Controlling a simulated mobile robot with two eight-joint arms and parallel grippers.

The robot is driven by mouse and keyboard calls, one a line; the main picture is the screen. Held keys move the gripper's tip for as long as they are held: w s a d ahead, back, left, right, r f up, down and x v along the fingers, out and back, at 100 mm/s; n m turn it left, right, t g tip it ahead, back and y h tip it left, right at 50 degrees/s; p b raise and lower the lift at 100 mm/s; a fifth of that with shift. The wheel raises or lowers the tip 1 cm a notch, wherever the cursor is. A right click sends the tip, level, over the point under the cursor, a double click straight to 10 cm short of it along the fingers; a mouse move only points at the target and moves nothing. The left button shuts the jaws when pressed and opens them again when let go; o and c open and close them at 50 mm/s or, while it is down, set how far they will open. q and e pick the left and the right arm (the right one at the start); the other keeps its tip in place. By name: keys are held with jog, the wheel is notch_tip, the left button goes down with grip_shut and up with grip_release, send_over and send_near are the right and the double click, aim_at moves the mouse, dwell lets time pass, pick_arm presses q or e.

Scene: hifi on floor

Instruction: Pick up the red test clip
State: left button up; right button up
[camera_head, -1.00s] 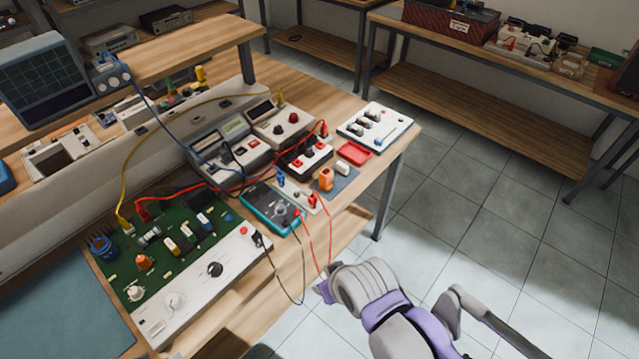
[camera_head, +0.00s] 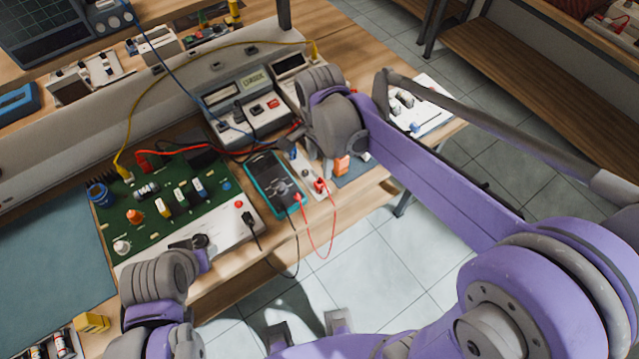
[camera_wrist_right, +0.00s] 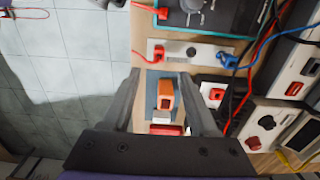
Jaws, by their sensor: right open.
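The red test clip (camera_head: 320,186) sits at the end of a white strip beside the teal multimeter, with a red lead joined to it. In the right wrist view the red clip (camera_wrist_right: 159,53) shows just beyond the fingertips, on the strip. My right gripper (camera_head: 328,172) points down at the bench close to the clip. In the wrist view my right gripper (camera_wrist_right: 159,72) is open, its two fingers apart with nothing held. An orange block (camera_wrist_right: 165,95) shows between the fingers, on a blue-grey mat.
The teal multimeter (camera_head: 273,180) and a green circuit board (camera_head: 170,200) lie to the left. A blue clip (camera_wrist_right: 228,62) is on the same strip. Red, black and blue leads run close by. White instruments (camera_wrist_right: 265,120) stand alongside. The bench edge drops to the floor.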

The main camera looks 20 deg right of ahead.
aim_at(319, 182)
notch_tip(319, 182, down, 4)
jog(key=shift+s+a+f, duration=0.1)
jog(key=shift+s+f, duration=0.05)
notch_tip(319, 182, down, 5)
jog(key=shift+f, duration=0.1)
jog(key=shift+c, duration=0.2)
grip_shut()
